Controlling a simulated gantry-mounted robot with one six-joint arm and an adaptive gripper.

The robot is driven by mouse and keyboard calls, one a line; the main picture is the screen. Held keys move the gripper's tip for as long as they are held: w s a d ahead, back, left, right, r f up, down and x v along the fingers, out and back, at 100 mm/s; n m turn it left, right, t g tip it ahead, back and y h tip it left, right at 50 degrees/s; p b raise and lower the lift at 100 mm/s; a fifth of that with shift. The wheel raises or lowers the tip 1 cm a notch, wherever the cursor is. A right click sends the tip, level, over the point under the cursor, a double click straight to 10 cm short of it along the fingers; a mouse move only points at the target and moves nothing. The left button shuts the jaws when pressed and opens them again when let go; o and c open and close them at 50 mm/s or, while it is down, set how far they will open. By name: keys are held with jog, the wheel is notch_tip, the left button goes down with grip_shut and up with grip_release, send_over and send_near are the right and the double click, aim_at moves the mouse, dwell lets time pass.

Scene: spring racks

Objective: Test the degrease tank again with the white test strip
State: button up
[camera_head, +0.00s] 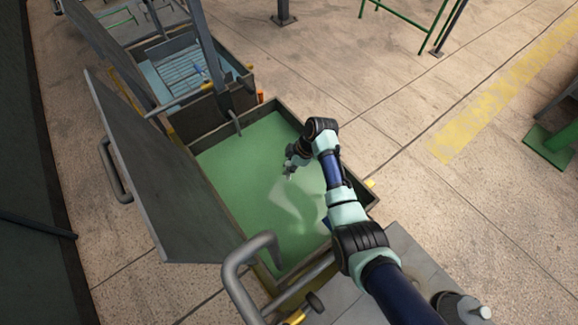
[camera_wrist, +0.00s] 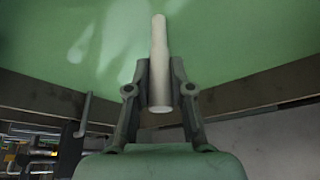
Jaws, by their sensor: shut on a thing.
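The tank (camera_head: 240,170) of green liquid stands open, its grey lid (camera_head: 150,170) raised on the left. My gripper (camera_head: 289,172) is over the green liquid. In the wrist view, my gripper (camera_wrist: 159,66) is shut on a slim white rod-like strip (camera_wrist: 159,40), one finger on each side. The strip's far end points out over the green liquid (camera_wrist: 70,40). I cannot tell whether its far tip touches the surface. In the head view the strip is too small to make out clearly.
Another open tank (camera_head: 185,70) with bluish contents stands behind. A thick grey pipe handle (camera_head: 240,268) rises at the front of the green tank. A dark container (camera_head: 460,307) is at the lower right. Green metal frames (camera_head: 408,18) stand farther back. The tiled floor between is clear.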

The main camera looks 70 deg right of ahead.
notch_tip(320, 180, up, 20)
jog(key=p, duration=1.8)
